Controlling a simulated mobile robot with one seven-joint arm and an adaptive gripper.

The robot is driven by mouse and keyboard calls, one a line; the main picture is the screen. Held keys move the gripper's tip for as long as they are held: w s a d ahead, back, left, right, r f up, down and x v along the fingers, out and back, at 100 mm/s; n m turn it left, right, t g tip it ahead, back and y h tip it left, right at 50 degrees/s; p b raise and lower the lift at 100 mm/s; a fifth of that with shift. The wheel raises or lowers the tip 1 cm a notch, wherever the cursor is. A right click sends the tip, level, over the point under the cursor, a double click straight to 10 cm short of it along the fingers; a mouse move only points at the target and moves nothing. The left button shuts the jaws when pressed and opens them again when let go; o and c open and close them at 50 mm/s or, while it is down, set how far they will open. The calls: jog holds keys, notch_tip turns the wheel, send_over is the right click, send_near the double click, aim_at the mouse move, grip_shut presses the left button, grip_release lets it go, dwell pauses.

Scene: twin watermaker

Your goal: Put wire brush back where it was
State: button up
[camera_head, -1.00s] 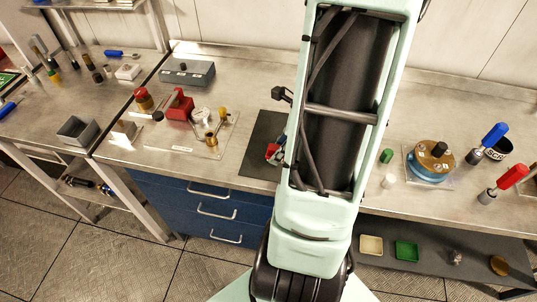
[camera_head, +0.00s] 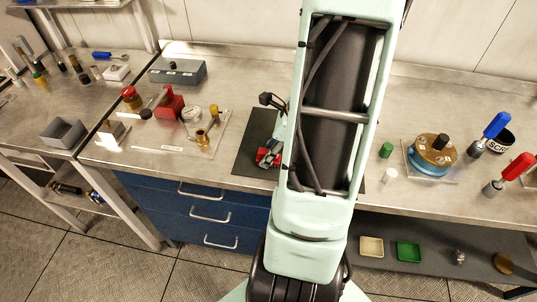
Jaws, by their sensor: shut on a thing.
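I cannot make out my gripper. My own pale green column and arm fill the middle of the view and hide part of the bench behind them. I cannot identify the wire brush for sure. A small red, blue and dark item (camera_head: 267,156) shows over the dark mat (camera_head: 246,160), partly covered by my column. A small black part (camera_head: 268,99) sticks out left of the column, above the mat's far edge. I cannot tell what either belongs to.
Left of the mat are a clear plate (camera_head: 165,147) with a red block (camera_head: 170,104) and brass parts, and a grey box (camera_head: 177,72). Right of my column are a brown-and-blue round unit (camera_head: 432,155), a blue-handled tool (camera_head: 492,132) and a red-handled tool (camera_head: 512,174).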

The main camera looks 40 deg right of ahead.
jog(key=shift+f, duration=0.2)
jog(key=o, duration=1.1)
jog(key=shift+r, duration=0.1)
jog(key=shift+r, duration=0.25)
jog(key=p+v, duration=0.1)
jog(key=v, duration=1)
jog(key=shift+r, duration=0.35)
jog(key=shift+s+d, duration=0.1)
jog(key=shift+s, duration=0.05)
